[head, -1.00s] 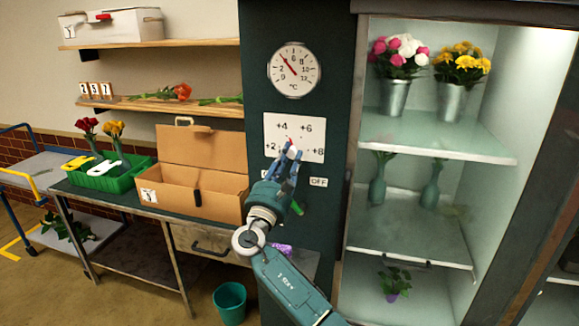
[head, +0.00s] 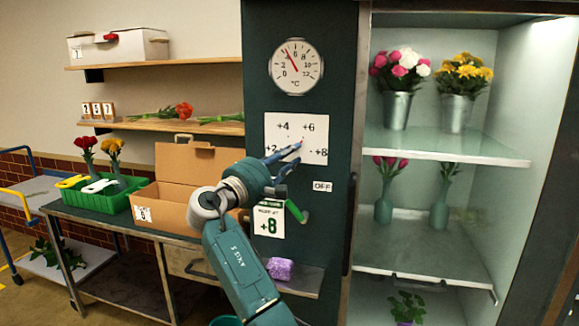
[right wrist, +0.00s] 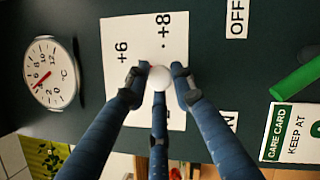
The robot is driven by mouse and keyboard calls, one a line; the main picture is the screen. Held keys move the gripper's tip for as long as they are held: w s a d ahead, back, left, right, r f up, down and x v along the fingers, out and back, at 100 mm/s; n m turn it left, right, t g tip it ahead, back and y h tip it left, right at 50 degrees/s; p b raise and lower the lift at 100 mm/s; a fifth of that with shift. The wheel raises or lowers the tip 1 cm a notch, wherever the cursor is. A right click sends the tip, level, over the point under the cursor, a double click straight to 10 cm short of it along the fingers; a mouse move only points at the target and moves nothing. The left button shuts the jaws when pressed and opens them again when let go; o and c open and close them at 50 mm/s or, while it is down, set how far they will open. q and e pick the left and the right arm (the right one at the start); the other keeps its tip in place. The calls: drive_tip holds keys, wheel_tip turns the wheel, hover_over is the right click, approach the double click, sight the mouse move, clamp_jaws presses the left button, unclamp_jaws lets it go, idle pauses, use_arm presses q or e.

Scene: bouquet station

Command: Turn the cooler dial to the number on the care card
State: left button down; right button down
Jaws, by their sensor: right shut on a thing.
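The dial's white plate (head: 315,130) is on the dark cooler front, marked +2, +4, +6 and +8. My right gripper (head: 285,158) is at the dial, its fingers closed around the round white knob (right wrist: 160,78), as the right wrist view shows. A small red mark shows near the knob, on the side towards +6; the exact setting is hard to read. The care card (head: 268,222) hangs below and reads +8; part of it shows in the right wrist view (right wrist: 292,135). My left gripper is not in view.
A round thermometer (head: 297,67) is above the dial. An OFF label (head: 323,186) and a green lever (head: 296,211) are below it. The open-fronted cooler at right holds flowers on a glass shelf (head: 440,145). A cardboard box (head: 170,205) stands on the left bench.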

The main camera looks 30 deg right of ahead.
drive_tip(key=m+y, duration=0.1)
drive_tip(key=m, duration=0.2)
drive_tip(key=m+y, duration=0.1)
drive_tip(key=m, duration=0.3)
drive_tip(key=m+g+y, duration=0.1)
drive_tip(key=m+y, duration=0.1)
drive_tip(key=m, duration=0.1)
drive_tip(key=shift+r+p, duration=0.25)
drive_tip(key=shift+p, duration=0.05)
drive_tip(key=shift+m, duration=0.3)
drive_tip(key=c, duration=1.7)
unclamp_jaws()
drive_tip(key=shift+c, duration=0.2)
drive_tip(key=shift+w, duration=0.1)
drive_tip(key=shift+a, duration=0.1)
drive_tip(key=v, duration=1.2)
